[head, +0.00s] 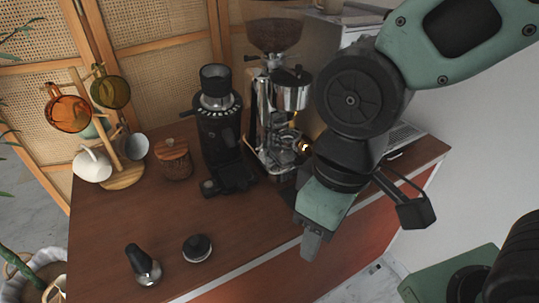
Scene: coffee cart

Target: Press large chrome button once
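I cannot make out a large chrome button in the head view. My arm covers much of the silver machine (338,32) at the back right, so a button there may be hidden. A chrome grinder (292,92) with a dark hopper stands left of my arm. A small orange glow (303,147) shows low between it and my arm. My gripper (311,243) hangs pointing down near the cart's front edge, apart from the machines. Its fingers overlap in this view, so I cannot tell whether it is open or shut. No held object shows.
A black grinder (218,125), a wooden jar (174,160) and a mug tree (125,176) with several mugs stand to the left. A black-handled tool (143,266) and a round black-topped piece (197,248) sit at the front left. The brown cart top (245,225) is clear at front centre.

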